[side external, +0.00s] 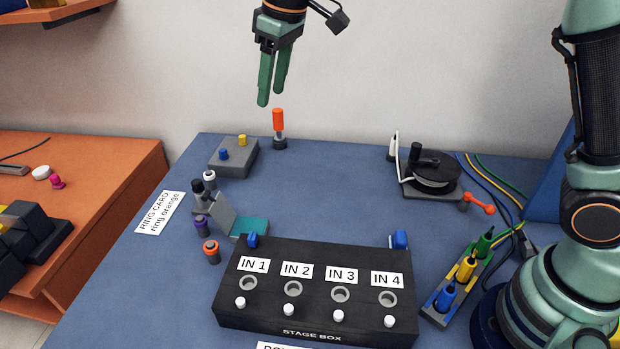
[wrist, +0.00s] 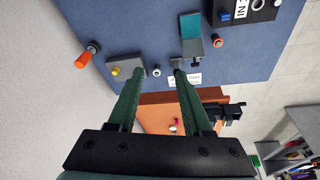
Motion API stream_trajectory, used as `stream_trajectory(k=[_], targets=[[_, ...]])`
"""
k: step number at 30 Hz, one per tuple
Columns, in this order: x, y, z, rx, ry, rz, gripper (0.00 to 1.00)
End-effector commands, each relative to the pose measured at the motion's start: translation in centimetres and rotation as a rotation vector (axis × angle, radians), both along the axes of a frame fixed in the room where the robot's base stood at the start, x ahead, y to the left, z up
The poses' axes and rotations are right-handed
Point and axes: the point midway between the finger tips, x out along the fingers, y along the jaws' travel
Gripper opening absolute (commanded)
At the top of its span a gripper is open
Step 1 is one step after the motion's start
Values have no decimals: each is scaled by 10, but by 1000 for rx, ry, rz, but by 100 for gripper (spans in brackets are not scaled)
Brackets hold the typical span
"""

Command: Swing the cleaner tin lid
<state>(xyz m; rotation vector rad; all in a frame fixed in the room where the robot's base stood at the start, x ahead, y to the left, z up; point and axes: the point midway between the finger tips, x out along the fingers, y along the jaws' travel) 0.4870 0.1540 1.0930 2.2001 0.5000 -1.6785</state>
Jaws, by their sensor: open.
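What looks like the cleaner tin (side external: 250,228) is a low teal piece behind the left end of the stage box. A grey plate, probably its lid (side external: 219,212), stands tilted at its left side with a dark knob near its top. In the wrist view the teal part (wrist: 190,25) and the grey plate (wrist: 193,48) lie beyond my right finger. My gripper (side external: 271,98) is open and empty, high above the back of the table and well apart from the tin. Its two green fingers also show in the wrist view (wrist: 159,76).
An orange-handled upright tool (side external: 278,120) stands below my fingers. A grey box with knobs (side external: 234,156) is beside it. Small ringed plugs (side external: 211,252) stand close to the tin. The black stage box (side external: 315,290) is in front. The table's middle is clear.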

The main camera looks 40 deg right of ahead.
Motion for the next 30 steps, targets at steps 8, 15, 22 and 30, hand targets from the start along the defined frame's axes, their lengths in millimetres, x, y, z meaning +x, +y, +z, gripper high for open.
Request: stream_trajectory(k=[8, 15, 22, 30], targets=[[37, 74, -56, -41, 72, 163, 50], [44, 119, -100, -67, 111, 264, 50], [44, 131, -115, -74, 121, 295, 50], [46, 132, -140, -74, 124, 294, 50]])
